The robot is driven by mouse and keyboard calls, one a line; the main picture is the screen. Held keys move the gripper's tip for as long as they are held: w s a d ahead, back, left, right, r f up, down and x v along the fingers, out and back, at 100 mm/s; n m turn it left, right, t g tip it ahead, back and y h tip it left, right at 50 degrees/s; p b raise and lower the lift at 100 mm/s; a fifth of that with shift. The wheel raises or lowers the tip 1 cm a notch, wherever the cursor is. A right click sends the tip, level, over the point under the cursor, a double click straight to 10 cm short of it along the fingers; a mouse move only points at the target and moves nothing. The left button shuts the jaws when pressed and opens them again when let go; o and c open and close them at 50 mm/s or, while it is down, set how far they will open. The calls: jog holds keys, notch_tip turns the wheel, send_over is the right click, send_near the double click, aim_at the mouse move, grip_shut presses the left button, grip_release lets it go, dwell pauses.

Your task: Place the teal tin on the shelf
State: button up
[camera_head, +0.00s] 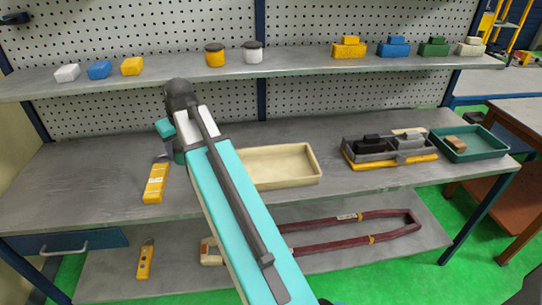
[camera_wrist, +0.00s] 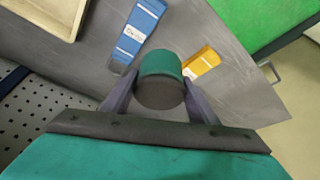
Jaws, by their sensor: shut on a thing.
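The teal tin (camera_wrist: 160,64), with a dark end facing the camera, is between the two fingers of my gripper (camera_wrist: 159,84) in the wrist view. My gripper is shut on it. In the head view my arm largely hides the gripper and tin, above the left part of the workbench. The shelf (camera_head: 295,63) runs along the pegboard above the bench. A yellow tin (camera_head: 215,55) and a white tin (camera_head: 252,52), both with dark lids, stand side by side on it. There is bare shelf on both sides of this pair.
Small blocks, including a yellow one (camera_head: 132,66), sit at the shelf's left; stacked blocks (camera_head: 349,48) sit at its right. The bench holds a cream tray (camera_head: 318,177), a yellow tool (camera_head: 155,183), a blue tool (camera_wrist: 138,30) and a green tray (camera_head: 497,155).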

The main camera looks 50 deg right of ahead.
jog(key=s+d+f+m+p, duration=0.1)
jog(key=s+d, duration=0.2)
jog(key=d, duration=1.1)
jog(key=s+d+f+m+p, duration=0.1)
jog(key=s+d, duration=0.2)
jog(key=d, duration=1)
jog(key=s+d+f, duration=0.1)
jog(key=s+d, duration=0.7)
jog(key=d, duration=0.3)
jog(key=s+d+f+m+h, duration=0.1)
jog(key=s+d, duration=0.7)
jog(key=d, duration=0.4)
jog(key=shift+f+p, duration=0.15)
jog(key=shift+p, duration=0.2)
jog(key=shift+f, duration=0.1)
jog(key=p, duration=0.2)
send_near(319, 152)
jog(key=shift+w+d, duration=0.25)
jog(key=shift+w, duration=0.55)
jog(key=shift+f, duration=0.2)
jog(key=shift+f+p, duration=0.75)
jog(key=shift+f, duration=1)
jog(key=shift+f, duration=0.2)
